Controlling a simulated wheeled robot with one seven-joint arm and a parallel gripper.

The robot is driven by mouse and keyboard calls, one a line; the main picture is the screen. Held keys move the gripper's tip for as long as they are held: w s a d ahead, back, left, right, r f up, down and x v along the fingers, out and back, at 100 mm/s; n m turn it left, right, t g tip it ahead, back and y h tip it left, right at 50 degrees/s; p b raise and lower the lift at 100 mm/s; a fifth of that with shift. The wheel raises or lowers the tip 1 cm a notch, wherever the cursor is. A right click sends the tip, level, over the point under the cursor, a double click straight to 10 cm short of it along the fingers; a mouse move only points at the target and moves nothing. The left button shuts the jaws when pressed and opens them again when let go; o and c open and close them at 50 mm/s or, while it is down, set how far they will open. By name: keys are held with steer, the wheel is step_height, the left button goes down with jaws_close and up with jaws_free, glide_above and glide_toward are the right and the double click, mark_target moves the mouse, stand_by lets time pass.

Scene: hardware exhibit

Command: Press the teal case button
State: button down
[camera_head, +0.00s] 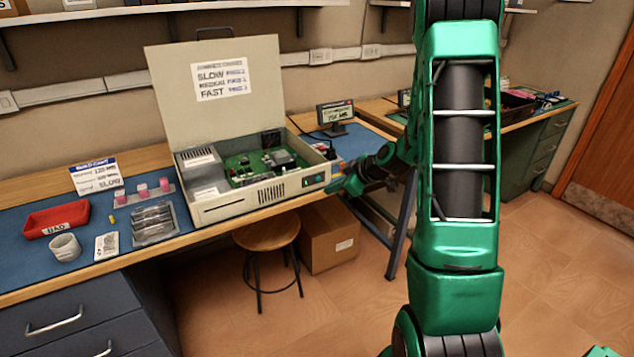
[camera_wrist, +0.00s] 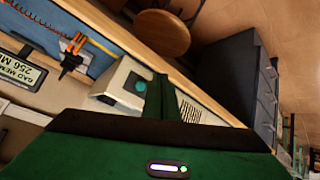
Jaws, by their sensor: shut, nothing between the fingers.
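A beige open computer case (camera_head: 240,205) stands on the blue-matted bench with its lid raised. A dark panel with a small teal button (camera_head: 319,178) is at the right end of its front. The round teal button (camera_wrist: 139,87) also shows in the wrist view, on the pale end of the case. My gripper (camera_head: 335,188) is close in front of that end. In the wrist view my gripper (camera_wrist: 161,77) has its dark green fingers together and empty, their tips beside the button in the picture. I cannot tell whether they touch the case.
A small display (camera_head: 335,112) stands behind the case. A round stool (camera_head: 266,234) and a cardboard box (camera_head: 330,238) are below the bench edge.

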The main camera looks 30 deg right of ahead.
mark_target(325, 181)
steer(key=shift+w, duration=1.55)
steer(key=shift+w, duration=0.1)
stand_by(0.8)
steer(key=shift+w, duration=0.25)
steer(key=shift+w, duration=0.45)
stand_by(0.8)
steer(key=shift+s, duration=0.9)
steer(key=s, duration=0.5)
stand_by(0.5)
